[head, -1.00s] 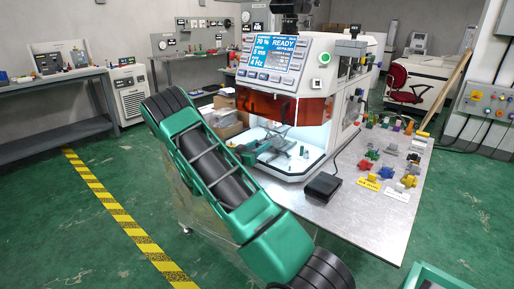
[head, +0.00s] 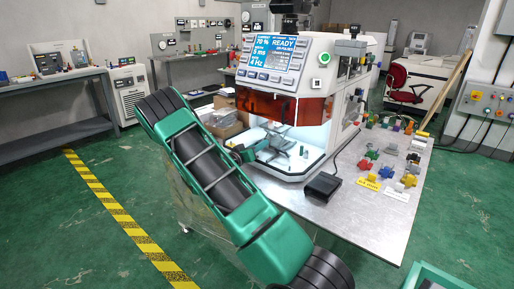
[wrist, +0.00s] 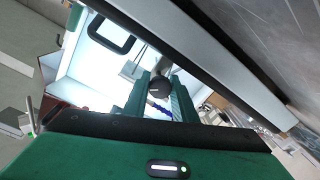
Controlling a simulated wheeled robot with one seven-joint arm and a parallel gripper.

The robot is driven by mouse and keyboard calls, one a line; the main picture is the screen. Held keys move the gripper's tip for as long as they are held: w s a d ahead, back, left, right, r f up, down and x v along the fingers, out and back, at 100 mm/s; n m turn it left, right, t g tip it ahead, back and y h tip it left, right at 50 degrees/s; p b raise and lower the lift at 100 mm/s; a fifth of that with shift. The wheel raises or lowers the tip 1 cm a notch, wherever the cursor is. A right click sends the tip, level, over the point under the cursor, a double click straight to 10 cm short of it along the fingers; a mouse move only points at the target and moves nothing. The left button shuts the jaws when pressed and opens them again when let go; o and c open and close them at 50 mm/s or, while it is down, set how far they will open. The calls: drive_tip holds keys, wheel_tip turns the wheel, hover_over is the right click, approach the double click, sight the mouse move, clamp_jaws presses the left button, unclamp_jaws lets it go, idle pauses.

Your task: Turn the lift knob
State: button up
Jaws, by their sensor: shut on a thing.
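The machine (head: 318,75), white with an orange shield and a READY screen, stands on the metal table. Its lit chamber is open at the front. In the wrist view a round black knob (wrist: 160,87) sits between the two green fingers of my gripper (wrist: 160,98), which is shut on it; I take it to be the lift knob. In the head view my gripper (head: 246,153) is low at the left of the chamber. The knob cannot be made out there, and my green arm covers part of the machine's left front.
A black pedal-like box (head: 323,186) lies on the metal table (head: 345,215) in front of the machine. Several coloured parts and a yellow label (head: 368,184) lie to the right. The orange shield (head: 285,106) hangs just above the chamber opening.

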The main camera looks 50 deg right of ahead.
drive_tip(key=n, duration=0.5)
drive_tip(key=shift+w+a, duration=0.1)
drive_tip(key=shift+w, duration=0.2)
drive_tip(key=n, duration=0.5)
drive_tip(key=shift+g, duration=0.3)
drive_tip(key=shift+a+f+n, duration=0.1)
drive_tip(key=shift+n, duration=0.2)
drive_tip(key=o, duration=1)
drive_tip(key=shift+o, duration=0.2)
drive_tip(key=shift+s, duration=0.1)
drive_tip(key=a, duration=0.7)
drive_tip(key=s+a, duration=0.1)
drive_tip(key=a, duration=0.2)
drive_tip(key=shift+a+r, duration=0.3)
